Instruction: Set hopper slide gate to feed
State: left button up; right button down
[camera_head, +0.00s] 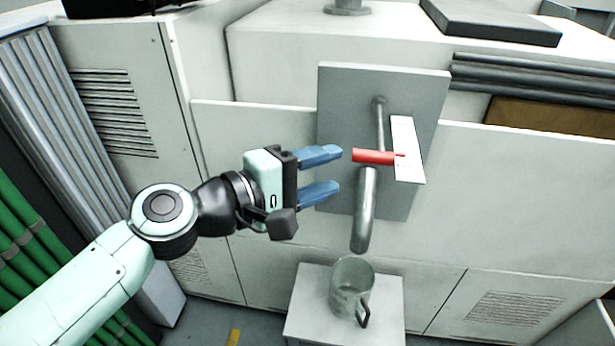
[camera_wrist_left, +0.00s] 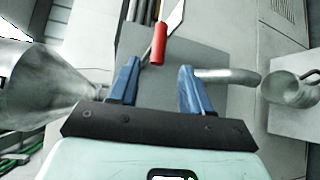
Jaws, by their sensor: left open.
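A red handle (camera_head: 372,157) sticks out to the left from a white plate (camera_head: 407,135) on a grey backing panel (camera_head: 340,110). A grey metal pipe (camera_head: 364,215) slopes down below the handle. My left gripper (camera_head: 338,170) is open and empty, its blue fingers just left of the handle's free end, with no visible contact. In the left wrist view the red handle (camera_wrist_left: 158,43) stands beyond and between the fingertips (camera_wrist_left: 160,68). A metal cone (camera_wrist_left: 45,85), seemingly the hopper, fills the left of that view. My right gripper is not in view.
A metal mug (camera_head: 350,285) stands on a white stand (camera_head: 305,310) under the pipe. Pale cabinets (camera_head: 265,170) back the panel. Green pipes (camera_head: 25,240) run at the left. Space around my left gripper looks clear.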

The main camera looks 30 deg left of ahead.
pick_arm(q)
jog(key=v, duration=0.2)
jog(key=shift+s+a, duration=0.1)
jog(key=shift+s, duration=0.2)
